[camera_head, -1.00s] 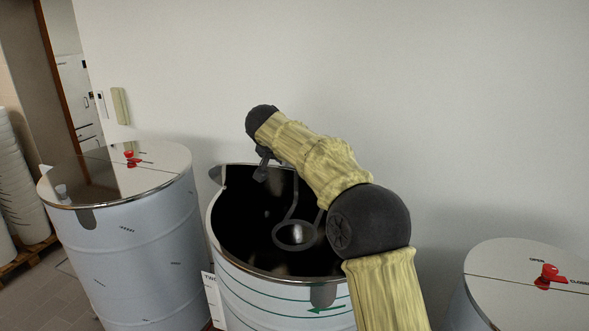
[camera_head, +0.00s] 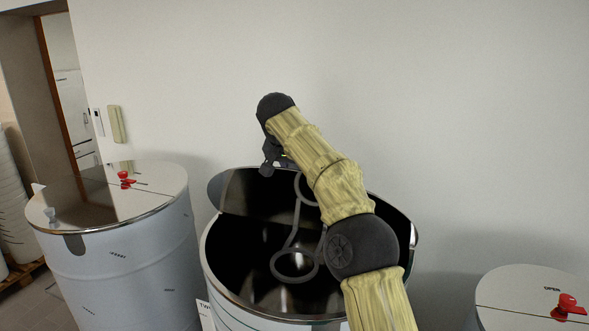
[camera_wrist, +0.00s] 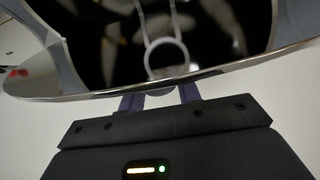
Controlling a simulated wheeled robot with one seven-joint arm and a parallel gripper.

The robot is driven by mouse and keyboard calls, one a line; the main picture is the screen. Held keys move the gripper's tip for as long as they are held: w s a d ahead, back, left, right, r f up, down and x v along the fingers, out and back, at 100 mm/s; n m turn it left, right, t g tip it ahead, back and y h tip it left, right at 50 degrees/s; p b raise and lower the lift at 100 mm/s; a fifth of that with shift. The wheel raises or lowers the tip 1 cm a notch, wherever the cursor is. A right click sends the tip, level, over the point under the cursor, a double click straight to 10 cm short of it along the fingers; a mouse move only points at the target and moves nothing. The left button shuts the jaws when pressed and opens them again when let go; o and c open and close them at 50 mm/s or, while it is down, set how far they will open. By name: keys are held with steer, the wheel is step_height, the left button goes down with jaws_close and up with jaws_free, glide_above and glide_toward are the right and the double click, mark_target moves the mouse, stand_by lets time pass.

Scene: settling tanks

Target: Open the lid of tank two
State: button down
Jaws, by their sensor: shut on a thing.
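Tank two (camera_head: 250,313) is the white drum in the middle of the head view, its label partly cut off at the bottom. Its dark inside shows, with a grey looped rod (camera_head: 293,277) in it. Its shiny lid (camera_head: 237,192) stands tilted up at the back of the opening, mirroring the dark inside. My gripper (camera_head: 268,167) is at the lid's upper edge, its jaws shut on it. In the wrist view, the purple fingers (camera_wrist: 160,98) meet the lid's rim (camera_wrist: 75,90). The exact grip point is hidden.
A closed tank (camera_head: 130,260) with a red knob (camera_head: 125,179) stands at the left. Another closed tank (camera_head: 515,290) with a red knob (camera_head: 568,306) stands at the lower right. The plain wall (camera_head: 420,90) is close behind the tanks and my arm.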

steer(key=c, duration=1)
jaws_free()
steer(key=shift+c, duration=0.2)
steer(key=v, duration=0.6)
steer(key=shift+w+a, duration=0.1)
steer(key=shift+v, duration=0.75)
